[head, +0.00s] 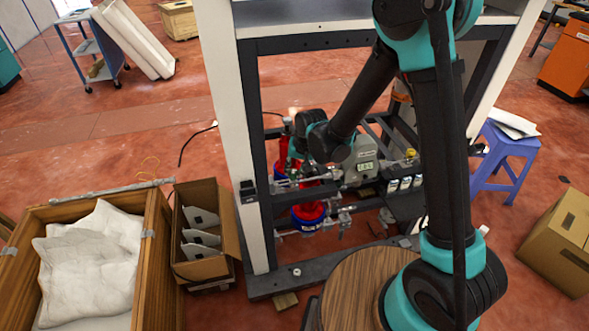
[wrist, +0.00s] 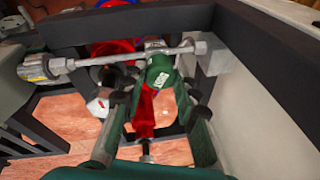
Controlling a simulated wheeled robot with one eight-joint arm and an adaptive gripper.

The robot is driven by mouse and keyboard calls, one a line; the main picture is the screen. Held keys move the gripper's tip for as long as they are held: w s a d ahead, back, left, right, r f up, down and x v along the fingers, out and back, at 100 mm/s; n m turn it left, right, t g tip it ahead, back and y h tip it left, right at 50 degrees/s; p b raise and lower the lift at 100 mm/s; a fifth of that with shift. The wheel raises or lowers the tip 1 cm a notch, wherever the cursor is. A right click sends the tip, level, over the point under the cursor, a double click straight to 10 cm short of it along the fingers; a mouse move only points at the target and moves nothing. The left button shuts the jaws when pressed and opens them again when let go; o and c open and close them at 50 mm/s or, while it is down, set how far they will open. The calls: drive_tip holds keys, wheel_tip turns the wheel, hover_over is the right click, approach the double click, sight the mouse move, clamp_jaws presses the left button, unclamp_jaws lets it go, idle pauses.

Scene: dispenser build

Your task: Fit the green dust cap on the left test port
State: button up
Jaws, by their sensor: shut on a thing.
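The green dust cap (wrist: 160,72), a small green piece with a pale label, shows in the wrist view at the far end of my gripper (wrist: 158,88). My gripper's fingers are closed about it. The cap is close to a horizontal metal pipe (wrist: 105,58) and its fitting; I cannot tell whether it touches a port. The left test port is not clearly visible behind the cap. In the head view my gripper (head: 298,153) is inside the frame among the pipework, and the cap cannot be made out there.
The dark metal frame (wrist: 262,62) runs close on the right in the wrist view. Red cylinders (head: 308,213) and a grey meter (head: 362,168) stand close by. A wooden crate (head: 155,245), a divided box (head: 232,240) and a purple stool (head: 505,150) surround the frame.

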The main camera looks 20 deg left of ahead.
drive_tip(key=shift+f, duration=0.35)
idle(0.5)
drive_tip(key=o, duration=1.5)
drive_tip(key=shift+r, duration=3.05)
